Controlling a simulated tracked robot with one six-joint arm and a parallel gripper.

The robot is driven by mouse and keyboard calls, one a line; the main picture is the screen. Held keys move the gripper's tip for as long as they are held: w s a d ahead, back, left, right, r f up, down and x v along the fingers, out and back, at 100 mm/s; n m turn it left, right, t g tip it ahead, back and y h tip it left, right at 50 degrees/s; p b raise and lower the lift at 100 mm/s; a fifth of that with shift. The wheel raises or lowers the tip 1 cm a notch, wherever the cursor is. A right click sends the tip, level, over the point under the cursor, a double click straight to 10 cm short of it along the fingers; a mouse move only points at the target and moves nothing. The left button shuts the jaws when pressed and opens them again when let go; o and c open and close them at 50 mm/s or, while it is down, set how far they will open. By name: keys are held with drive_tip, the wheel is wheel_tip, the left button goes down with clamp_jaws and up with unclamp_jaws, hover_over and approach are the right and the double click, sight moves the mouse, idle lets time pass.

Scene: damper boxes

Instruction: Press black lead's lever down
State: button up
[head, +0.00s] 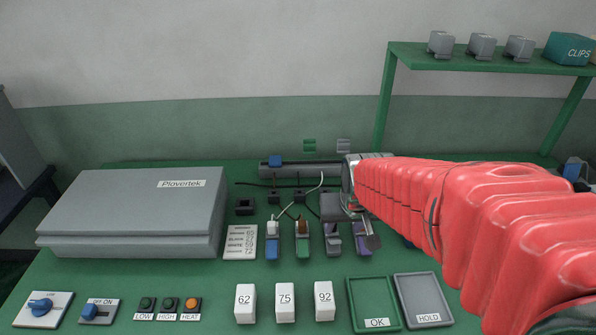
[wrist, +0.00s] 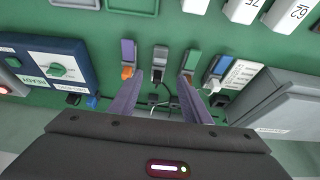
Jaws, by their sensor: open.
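A row of lever terminals stands on the green bench: blue (head: 272,246), green (head: 303,245), grey (head: 333,244) and purple (head: 362,240). They also show in the wrist view, with the grey one (wrist: 159,62) between the purple (wrist: 127,52) and the green (wrist: 192,62). A white lead runs to the blue terminal and a brown-ended one to the green. A thin dark lead end (wrist: 154,86) seems to lie at the grey terminal; its seating is unclear. My gripper (wrist: 160,82) is open and empty, its fingers either side of the grey terminal's line. Contact cannot be told.
A printed card (head: 240,242) and a grey Plovertek case (head: 130,210) stand left of the terminals. White blocks (head: 285,303) and OK (head: 373,303) and HOLD (head: 424,298) trays lie in front. A blue-fronted box (wrist: 55,66) stands beyond the purple terminal.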

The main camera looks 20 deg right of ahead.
sight(336, 241)
drive_tip(key=shift+w, duration=0.15)
drive_tip(key=shift+x, duration=6.85)
drive_tip(key=shift+c, duration=0.5)
drive_tip(key=c, duration=0.9)
